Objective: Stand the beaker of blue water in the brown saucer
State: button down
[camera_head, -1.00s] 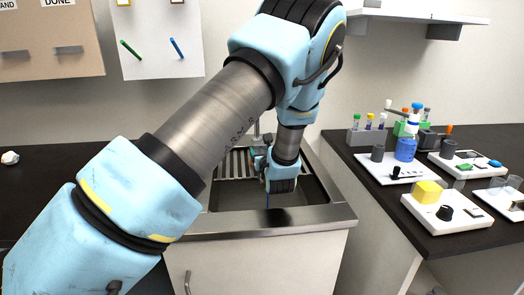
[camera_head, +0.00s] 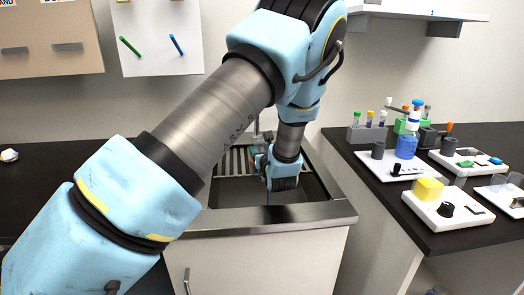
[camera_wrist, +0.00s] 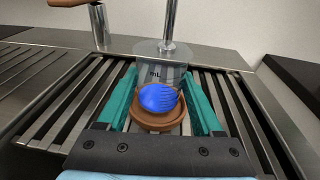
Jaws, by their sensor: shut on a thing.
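The clear beaker (camera_wrist: 160,72) with "mL" markings stands between my teal fingers in the wrist view, with blue water (camera_wrist: 158,98) in its lower part. My gripper (camera_wrist: 161,82) is shut on the beaker's sides. The brown saucer (camera_wrist: 155,126) shows below the beaker, its near rim in front of the water. I cannot tell whether the beaker's base touches it. In the head view my gripper (camera_head: 283,184) points down over the sink area, and the beaker and saucer are hidden there.
Metal slats (camera_wrist: 262,125) lie under the saucer. A tap post (camera_wrist: 170,22) rises just behind the beaker, and a metal cylinder (camera_wrist: 100,25) stands back left. In the head view, the right counter (camera_head: 450,238) holds trays, a blue bottle (camera_head: 406,146) and tubes.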

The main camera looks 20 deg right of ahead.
jog(key=shift+f+b, duration=0.4)
jog(key=shift+f, duration=0.1)
grip_release()
jog(key=b+v, duration=0.2)
jog(key=v, duration=0.9)
jog(key=shift+b, duration=0.4)
jog(key=shift+w+f, duration=0.1)
